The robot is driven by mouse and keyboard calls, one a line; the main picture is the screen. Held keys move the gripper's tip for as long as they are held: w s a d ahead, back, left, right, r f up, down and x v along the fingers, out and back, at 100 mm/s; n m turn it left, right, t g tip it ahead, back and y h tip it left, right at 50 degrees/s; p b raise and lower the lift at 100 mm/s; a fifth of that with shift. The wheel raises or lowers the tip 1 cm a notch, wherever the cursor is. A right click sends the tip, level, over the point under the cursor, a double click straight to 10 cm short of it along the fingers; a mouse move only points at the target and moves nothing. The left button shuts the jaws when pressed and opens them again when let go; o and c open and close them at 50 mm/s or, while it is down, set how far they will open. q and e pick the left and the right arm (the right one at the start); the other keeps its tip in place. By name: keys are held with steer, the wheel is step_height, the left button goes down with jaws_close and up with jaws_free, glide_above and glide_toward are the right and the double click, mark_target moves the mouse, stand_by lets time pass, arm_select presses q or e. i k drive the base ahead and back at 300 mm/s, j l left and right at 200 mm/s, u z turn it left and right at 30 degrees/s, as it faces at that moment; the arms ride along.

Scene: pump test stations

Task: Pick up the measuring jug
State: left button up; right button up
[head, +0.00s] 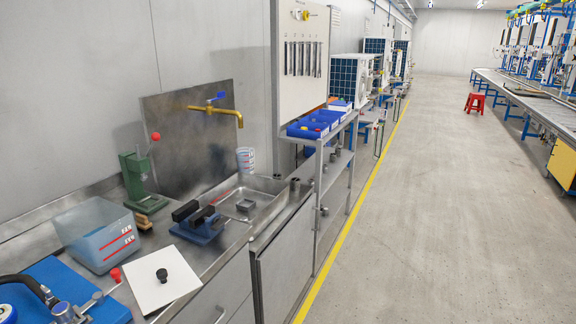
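A small pale cup with blue markings, which looks like the measuring jug (246,161), stands at the back of the metal sink (272,187), near the wall and right of the brass tap (215,110). It appears upright; its base and any handle are hard to make out. A larger translucent blue tank (96,234) with red level lines stands on the counter at left. Neither of my grippers is in view.
A green press (134,180), a blue vise (199,226), a white plate (162,280) with a black knob and a blue mat (62,288) crowd the counter. A shelf rack (334,165) with blue bins stands beyond the sink.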

mark_target(245, 156)
steer(key=i+l+z, duration=0.25)
steer(key=i+z, duration=0.2)
steer(key=i+l+z, duration=0.1)
steer(key=i+z, duration=0.35)
steer(key=i, duration=1.55)
steer(key=i+l, duration=0.1)
steer(key=i, duration=1.45)
steer(key=i+u, duration=0.1)
steer(key=i, duration=1.45)
steer(key=u, duration=0.45)
steer(key=i+u, duration=0.1)
steer(key=u, duration=0.35)
steer(key=l+u, duration=0.15)
steer(key=u, duration=0.3)
steer(key=i+l+u, duration=0.1)
steer(key=u, duration=0.85)
steer(key=i+l, duration=0.05)
steer(key=l, duration=0.05)
